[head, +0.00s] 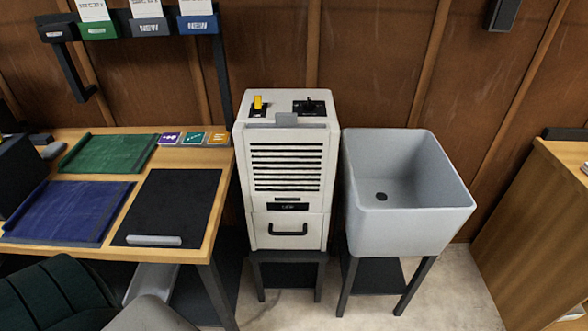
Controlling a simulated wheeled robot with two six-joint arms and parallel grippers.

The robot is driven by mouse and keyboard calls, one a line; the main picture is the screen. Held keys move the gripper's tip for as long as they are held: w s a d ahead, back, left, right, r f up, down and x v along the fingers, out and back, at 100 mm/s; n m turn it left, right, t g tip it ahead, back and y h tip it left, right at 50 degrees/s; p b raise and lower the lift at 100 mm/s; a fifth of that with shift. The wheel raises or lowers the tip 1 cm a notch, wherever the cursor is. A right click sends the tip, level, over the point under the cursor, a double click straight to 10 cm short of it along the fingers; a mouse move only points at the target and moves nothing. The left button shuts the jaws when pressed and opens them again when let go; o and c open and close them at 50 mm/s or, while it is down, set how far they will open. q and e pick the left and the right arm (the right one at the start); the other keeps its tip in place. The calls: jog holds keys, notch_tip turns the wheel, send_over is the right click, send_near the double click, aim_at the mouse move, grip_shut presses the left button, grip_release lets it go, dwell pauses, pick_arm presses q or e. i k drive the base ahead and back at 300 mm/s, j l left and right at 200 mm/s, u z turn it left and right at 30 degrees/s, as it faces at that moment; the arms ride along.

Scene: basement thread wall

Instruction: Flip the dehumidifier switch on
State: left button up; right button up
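The dehumidifier (241,190) is a cream upright box with a black louvred front, in the middle of the head view. A yellow switch lever (258,102) stands up from a dark plate at the left of its top. I cannot tell from here whether the lever is on or off. A black control (310,105) sits on a second dark plate at the top right. A small dark display (290,206) and a black handle (288,230) are on its front. Neither of my grippers is in view.
The dehumidifier stands on a low black stand (288,258). A grey sink (408,230) is close on its right. A wooden table (150,250) with green, blue and black mats is close on its left. A dark green chair (50,300) is at lower left. Floor (455,290) shows at lower right.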

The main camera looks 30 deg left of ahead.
aim_at(257, 98)
jog(key=j+u, duration=0.2)
jog(key=u, duration=0.15)
jog(key=i+j+u, duration=0.1)
jog(key=u, duration=0.25)
jog(key=i+j+u, duration=0.15)
jog(key=u, duration=0.2)
jog(key=k+u, duration=0.2)
jog(key=u, duration=0.3)
